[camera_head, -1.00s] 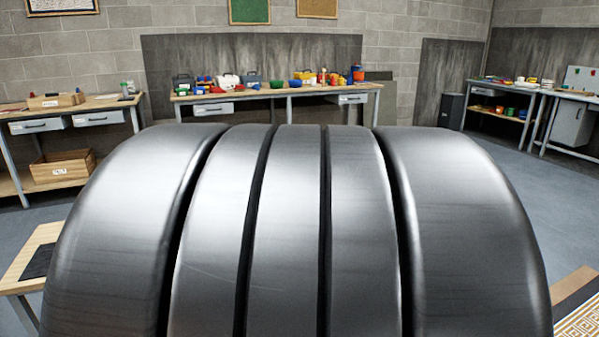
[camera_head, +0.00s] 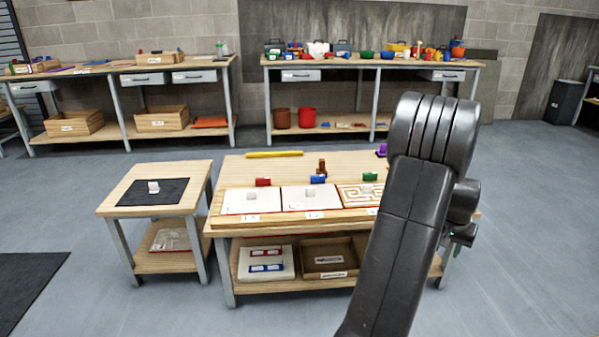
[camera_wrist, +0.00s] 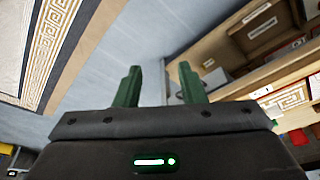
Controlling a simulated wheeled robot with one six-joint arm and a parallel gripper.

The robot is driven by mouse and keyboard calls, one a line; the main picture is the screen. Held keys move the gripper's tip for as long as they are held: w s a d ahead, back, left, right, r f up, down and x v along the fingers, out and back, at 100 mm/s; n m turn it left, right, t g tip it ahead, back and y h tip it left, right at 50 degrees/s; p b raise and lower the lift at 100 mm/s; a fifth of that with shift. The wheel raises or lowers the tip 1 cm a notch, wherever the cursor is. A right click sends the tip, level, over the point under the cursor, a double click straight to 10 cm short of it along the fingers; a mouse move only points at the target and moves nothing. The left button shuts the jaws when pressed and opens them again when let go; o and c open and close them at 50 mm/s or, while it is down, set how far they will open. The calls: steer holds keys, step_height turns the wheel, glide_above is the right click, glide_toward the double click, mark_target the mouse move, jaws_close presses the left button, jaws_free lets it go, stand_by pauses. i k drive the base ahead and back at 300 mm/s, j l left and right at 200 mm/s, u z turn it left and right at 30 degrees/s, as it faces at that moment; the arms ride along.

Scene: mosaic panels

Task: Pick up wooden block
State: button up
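A small brown block (camera_head: 322,166), which looks like the wooden one, stands on the near table (camera_head: 340,163) behind the middle white panel. A blue block (camera_head: 318,179) is just in front of it. My gripper shows in the wrist view as two green fingers (camera_wrist: 160,84), set wide apart with nothing between them. In the head view my arm rises at the right of the table, and the gripper is mostly hidden behind it. I cannot make out the brown block in the wrist view.
Red (camera_head: 263,182), green (camera_head: 370,177) and purple (camera_head: 381,150) blocks and a yellow bar (camera_head: 274,154) lie on the table. White panels (camera_head: 240,203) line its front. A side table (camera_head: 180,175) stands left. Cluttered benches line the wall. The wrist view shows a patterned rug (camera_wrist: 45,45) and shelf (camera_wrist: 235,45).

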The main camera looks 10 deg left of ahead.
mark_target(321, 170)
steer(key=i+u, duration=0.4)
steer(key=i+l+u, duration=0.2)
steer(key=u, duration=0.25)
steer(key=i+l+u, duration=0.25)
steer(key=u, duration=0.15)
steer(key=i+l, duration=0.3)
steer(key=i+l+u, duration=0.1)
steer(key=i+l, duration=0.2)
steer(key=l, duration=0.2)
steer(key=i+l, duration=0.3)
steer(key=l+u, duration=0.05)
steer(key=l, duration=0.05)
